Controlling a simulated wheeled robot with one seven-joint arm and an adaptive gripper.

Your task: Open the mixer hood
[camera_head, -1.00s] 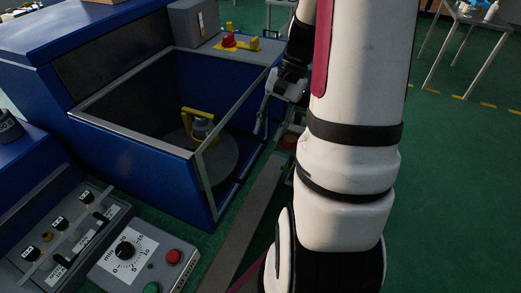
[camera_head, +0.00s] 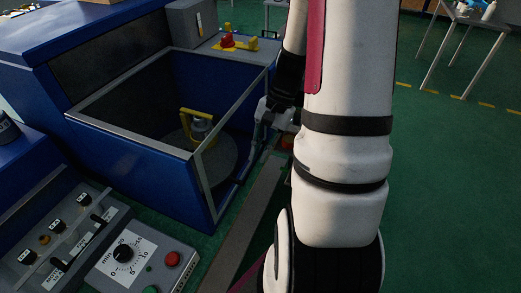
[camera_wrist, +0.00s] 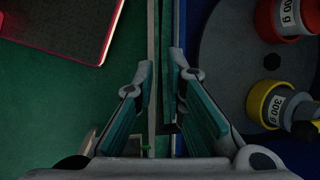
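The mixer hood (camera_head: 130,139) is a grey-edged frame on the blue mixer (camera_head: 150,185) at the left of the head view. Inside the mixer, a weight with a yellow handle (camera_head: 203,128) stands on a round grey plate. My gripper (camera_head: 260,128) is at the right side of the hood frame, partly hidden by my arm. In the wrist view, my gripper's two fingers (camera_wrist: 160,72) are apart, one on each side of a long narrow edge (camera_wrist: 154,30) that looks like the hood's side. Contact cannot be told.
A control panel with a dial (camera_head: 124,252) and red and green buttons stands at front left. A red emergency button on a yellow base (camera_head: 227,42) sits behind the hood. Red-capped (camera_wrist: 286,18) and yellow-capped (camera_wrist: 268,103) weights show in the wrist view.

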